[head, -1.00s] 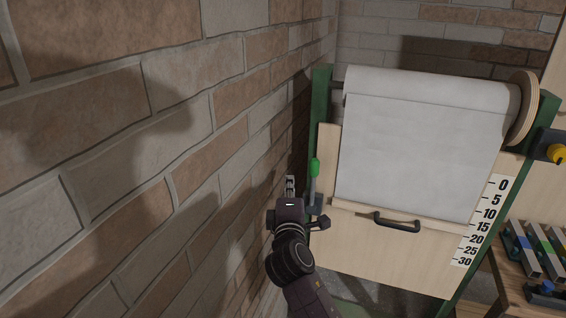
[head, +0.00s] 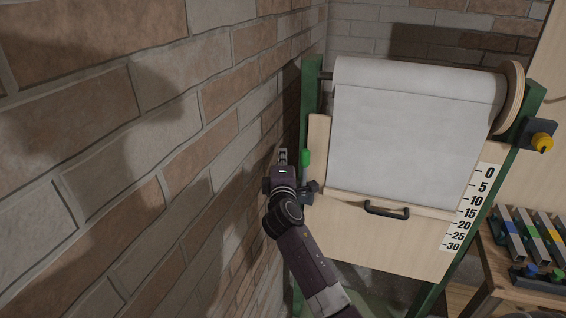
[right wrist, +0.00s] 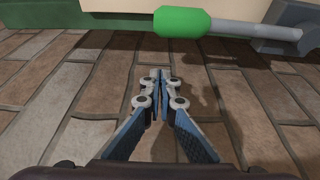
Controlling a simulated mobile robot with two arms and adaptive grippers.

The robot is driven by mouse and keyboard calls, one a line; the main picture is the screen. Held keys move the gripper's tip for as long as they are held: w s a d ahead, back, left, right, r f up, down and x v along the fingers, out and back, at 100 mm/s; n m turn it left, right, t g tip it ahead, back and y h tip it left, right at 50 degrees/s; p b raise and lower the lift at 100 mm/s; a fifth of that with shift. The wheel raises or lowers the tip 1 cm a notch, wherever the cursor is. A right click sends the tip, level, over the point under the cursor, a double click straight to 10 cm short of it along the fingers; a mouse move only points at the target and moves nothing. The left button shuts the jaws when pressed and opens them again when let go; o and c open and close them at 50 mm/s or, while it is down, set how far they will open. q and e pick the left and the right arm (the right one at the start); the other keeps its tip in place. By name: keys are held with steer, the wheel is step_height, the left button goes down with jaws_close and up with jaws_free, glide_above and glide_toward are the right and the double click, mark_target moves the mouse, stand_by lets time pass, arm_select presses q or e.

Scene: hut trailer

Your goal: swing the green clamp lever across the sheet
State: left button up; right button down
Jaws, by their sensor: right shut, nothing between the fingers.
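The green clamp lever (head: 306,158) stands at the left edge of the wooden board, left of the white sheet (head: 408,145). In the right wrist view its green grip (right wrist: 182,22) and grey shaft (right wrist: 255,33) cross the top, leading to a grey pivot at the right. My right gripper (head: 283,155) is between the brick wall and the lever, just left of the grip. In the right wrist view its fingertips (right wrist: 160,78) are shut together and empty, apart from the grip in the picture. My left gripper is not in view.
The brick wall (head: 140,150) runs close along the left of my right arm. The board has a black handle (head: 386,210) and a number scale (head: 468,208). A yellow knob (head: 543,143) sits at right, above a wooden table with coloured bars (head: 530,240).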

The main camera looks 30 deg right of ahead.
steer(key=s+d+p, duration=0.2)
steer(key=d, duration=0.1)
steer(key=shift+s+d, duration=0.1)
stand_by(0.3)
